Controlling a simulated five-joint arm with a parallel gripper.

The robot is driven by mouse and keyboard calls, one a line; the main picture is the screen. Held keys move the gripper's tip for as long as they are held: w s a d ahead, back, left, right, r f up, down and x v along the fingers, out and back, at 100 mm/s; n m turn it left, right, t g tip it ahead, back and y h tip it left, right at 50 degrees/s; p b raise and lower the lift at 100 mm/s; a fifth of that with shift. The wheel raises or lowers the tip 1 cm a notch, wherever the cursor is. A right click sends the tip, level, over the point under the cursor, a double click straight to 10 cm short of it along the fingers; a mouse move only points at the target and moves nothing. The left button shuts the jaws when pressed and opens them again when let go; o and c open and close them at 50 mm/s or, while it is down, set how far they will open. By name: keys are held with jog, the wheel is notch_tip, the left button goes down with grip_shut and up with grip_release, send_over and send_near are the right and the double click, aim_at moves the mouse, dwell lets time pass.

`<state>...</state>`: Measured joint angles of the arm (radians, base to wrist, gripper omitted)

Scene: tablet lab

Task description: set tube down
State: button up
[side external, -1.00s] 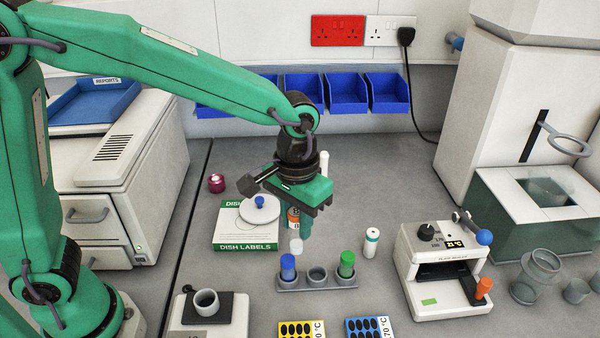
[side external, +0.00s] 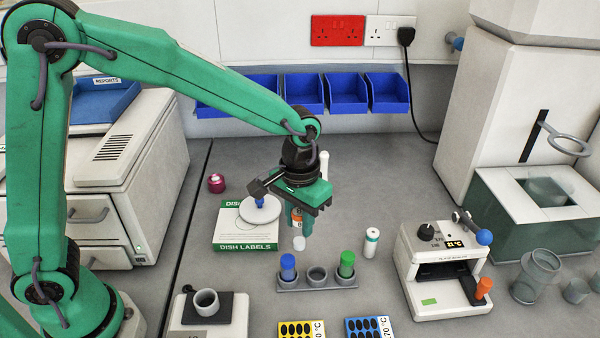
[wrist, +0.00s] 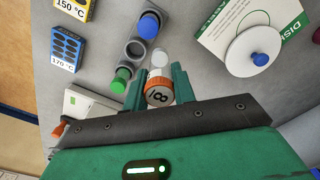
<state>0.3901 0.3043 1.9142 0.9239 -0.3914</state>
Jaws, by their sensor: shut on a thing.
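My gripper (side external: 304,226) is shut on a tube (side external: 299,243) with an orange band and a pale end. In the wrist view, my gripper (wrist: 160,88) has its green fingers on either side of the tube (wrist: 158,86), whose orange part bears dark markings. A grey rack (side external: 345,281) stands below and in front of my gripper. It holds a blue-capped tube (side external: 288,262) at the left and a green-capped tube (side external: 347,259) at the right. Its middle hole (side external: 317,275) is empty, also in the wrist view (wrist: 135,50). The held tube is apart from the rack.
A dish-labels box (side external: 246,246) with a blue-knobbed white disc (side external: 260,209) lies left of my gripper. A small white bottle (side external: 371,243) stands to the right, before a white device (side external: 440,268). Yellow (side external: 302,329) and blue (side external: 369,328) blocks lie in front of the rack.

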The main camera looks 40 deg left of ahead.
jog(key=w+a+f, duration=0.1)
jog(key=w, duration=0.1)
jog(key=w+a+f, duration=0.1)
jog(key=a+f, duration=0.1)
jog(key=shift+w+a, duration=0.2)
jog(key=shift+w, duration=0.15)
jog(key=shift+f, duration=0.15)
jog(key=shift+f, duration=1.9)
jog(key=shift+f, duration=0.15)
jog(key=o, duration=0.9)
jog(key=shift+o, duration=0.2)
